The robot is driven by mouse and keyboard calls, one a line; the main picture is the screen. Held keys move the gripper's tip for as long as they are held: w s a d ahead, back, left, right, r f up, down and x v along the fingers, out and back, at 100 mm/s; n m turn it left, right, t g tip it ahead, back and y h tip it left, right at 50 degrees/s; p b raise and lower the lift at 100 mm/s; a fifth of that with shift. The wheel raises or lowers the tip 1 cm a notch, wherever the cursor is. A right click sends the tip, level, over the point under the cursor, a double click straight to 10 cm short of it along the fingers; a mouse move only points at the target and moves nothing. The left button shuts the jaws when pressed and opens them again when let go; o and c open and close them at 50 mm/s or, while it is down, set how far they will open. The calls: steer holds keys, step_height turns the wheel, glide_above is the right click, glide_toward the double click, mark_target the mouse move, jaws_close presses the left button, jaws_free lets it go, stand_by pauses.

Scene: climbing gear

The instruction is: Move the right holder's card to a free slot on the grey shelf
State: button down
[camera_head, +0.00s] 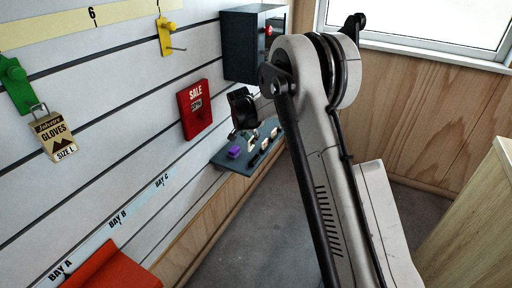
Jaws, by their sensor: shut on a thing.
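The grey shelf (222,163) juts from the wall at centre, with several small pale pieces in a row on it and a purple piece (234,152) at its left end. The right holder (165,36) is yellow, and its peg carries no card. The left holder (15,82) is green and carries a gold gloves card (54,136). My gripper (241,131) is over the back left of the shelf, close above the pieces. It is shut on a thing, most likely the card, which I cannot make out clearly. My arm hides part of the shelf's right side.
A red sale sign (195,108) stands out from the wall left of my gripper. A dark cabinet (240,45) hangs above the shelf. A red-orange ledge (112,268) is at bottom left. A wooden unit (475,225) stands at right. The floor below the shelf looks clear.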

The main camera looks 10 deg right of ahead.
steer(key=shift+w+d+f+m, duration=0.1)
steer(key=shift+w+d+m, duration=0.4)
steer(key=shift+w+d, duration=0.55)
steer(key=shift+w+a+f, duration=0.1)
steer(key=shift+a, duration=0.05)
steer(key=shift+f+b, duration=1.85)
steer(key=shift+f, duration=2.55)
steer(key=c, duration=1.7)
jaws_free()
steer(key=shift+c, duration=0.2)
